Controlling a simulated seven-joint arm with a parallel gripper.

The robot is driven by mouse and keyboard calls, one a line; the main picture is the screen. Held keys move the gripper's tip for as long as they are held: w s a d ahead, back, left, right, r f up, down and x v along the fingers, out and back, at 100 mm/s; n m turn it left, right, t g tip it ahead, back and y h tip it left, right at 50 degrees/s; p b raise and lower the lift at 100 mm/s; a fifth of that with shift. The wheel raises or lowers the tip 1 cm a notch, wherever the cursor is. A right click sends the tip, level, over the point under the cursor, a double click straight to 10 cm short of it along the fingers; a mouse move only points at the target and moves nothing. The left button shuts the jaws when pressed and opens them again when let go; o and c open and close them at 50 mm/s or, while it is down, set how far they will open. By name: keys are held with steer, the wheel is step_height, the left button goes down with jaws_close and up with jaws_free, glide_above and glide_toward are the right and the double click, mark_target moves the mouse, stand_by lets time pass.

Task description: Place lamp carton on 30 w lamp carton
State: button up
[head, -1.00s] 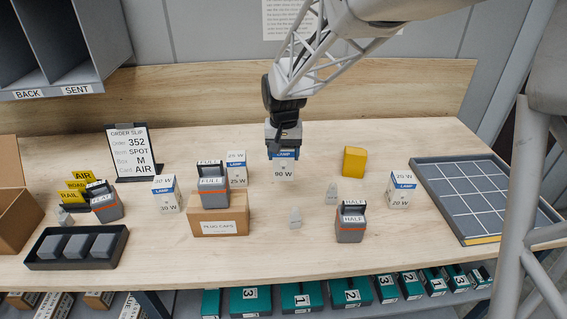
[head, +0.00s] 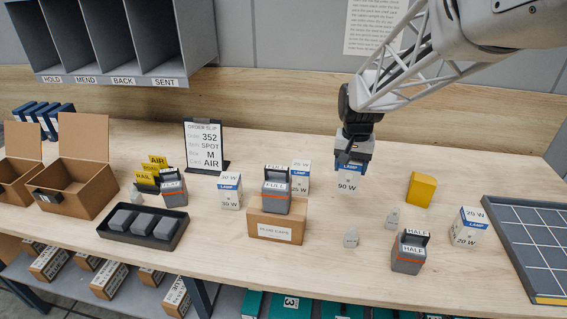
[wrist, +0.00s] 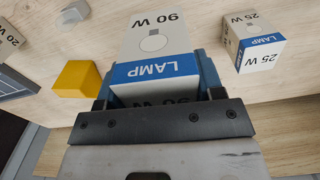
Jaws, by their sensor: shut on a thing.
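My gripper (head: 352,158) is shut on a white and blue lamp carton marked 90 W (head: 348,182). The wrist view shows the 90 W carton (wrist: 158,42) between the fingers. In the head view the carton is upright; I cannot tell whether its base touches the table. The 30 W lamp carton (head: 229,190) stands upright on the table to the left, beyond the plug caps box, with its top clear.
A tote marked FULL (head: 276,192) sits on the plug caps box (head: 276,226), with a 25 W carton (head: 301,178) behind it. A yellow block (head: 421,189), a 20 W carton (head: 468,227) and a HALF tote (head: 408,254) stand to the right. An order slip stand (head: 204,146) is behind.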

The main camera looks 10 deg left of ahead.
steer(key=shift+a, duration=0.15)
steer(key=a+r, duration=0.3)
steer(key=a, duration=0.8)
steer(key=s+a+r, duration=0.1)
steer(key=a+r, duration=0.3)
steer(key=a, duration=0.7)
steer(key=s+a+r+n, duration=0.1)
steer(key=a+r, duration=0.2)
steer(key=a, duration=0.8)
steer(key=shift+a+r, duration=0.4)
steer(key=shift+f, duration=0.1)
step_height(320, 180, down, 6)
steer(key=shift+f, duration=1.9)
steer(key=shift+f, duration=0.15)
